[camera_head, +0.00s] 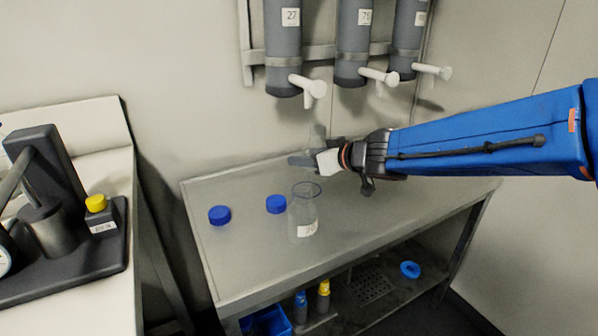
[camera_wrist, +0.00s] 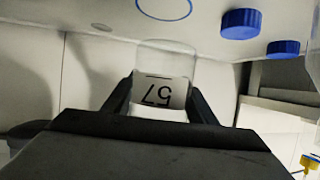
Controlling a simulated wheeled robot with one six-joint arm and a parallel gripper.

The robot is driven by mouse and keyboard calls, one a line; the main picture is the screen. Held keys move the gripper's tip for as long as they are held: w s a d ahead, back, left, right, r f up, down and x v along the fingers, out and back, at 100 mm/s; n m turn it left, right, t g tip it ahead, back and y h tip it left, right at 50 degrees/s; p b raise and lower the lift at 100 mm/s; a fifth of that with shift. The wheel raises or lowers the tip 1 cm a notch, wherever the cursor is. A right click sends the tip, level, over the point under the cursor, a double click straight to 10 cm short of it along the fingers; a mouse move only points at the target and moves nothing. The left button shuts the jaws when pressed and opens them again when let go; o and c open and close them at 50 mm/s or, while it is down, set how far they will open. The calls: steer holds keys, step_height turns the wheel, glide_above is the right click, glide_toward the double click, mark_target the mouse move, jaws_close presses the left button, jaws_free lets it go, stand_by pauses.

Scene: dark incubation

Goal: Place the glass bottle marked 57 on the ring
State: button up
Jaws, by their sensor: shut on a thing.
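My gripper (camera_head: 322,160) is shut on the clear glass bottle marked 57, whose label (camera_wrist: 160,92) shows between the fingers in the wrist view (camera_wrist: 159,98). That view is upside down, and the bottle looks upright. In the head view the held bottle is faint against the wall. A thin blue ring (camera_wrist: 164,8) lies on the tabletop just beyond the bottle in the wrist view. In the head view a blue outline shows at the mouth of another glass bottle (camera_head: 303,215); I cannot tell whether it is the ring behind.
Two blue caps (camera_head: 219,215) (camera_head: 275,203) lie on the metal table (camera_head: 350,225), left of the standing bottle. Grey dispensers (camera_head: 354,45) with white taps hang above. The lower shelf holds a blue ring-shaped piece (camera_head: 410,269) and small bottles. A bench (camera_head: 70,155) stands left.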

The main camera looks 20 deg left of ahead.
steer(key=shift+w+a+f, duration=0.5)
steer(key=shift+a+f, duration=0.1)
steer(key=shift+f, duration=0.5)
steer(key=shift+w+a+f, duration=0.5)
steer(key=shift+a+f, duration=0.05)
steer(key=shift+f, duration=0.5)
steer(key=shift+w+a+f, duration=0.5)
steer(key=shift+a+f, duration=0.1)
steer(key=shift+f, duration=0.5)
steer(key=shift+w+a+f, duration=0.1)
steer(key=shift+a+f, duration=0.05)
steer(key=shift+f, duration=0.1)
steer(key=shift+f, duration=0.2)
steer(key=o, duration=1.4)
steer(key=shift+c, duration=0.2)
steer(key=shift+r, duration=0.15)
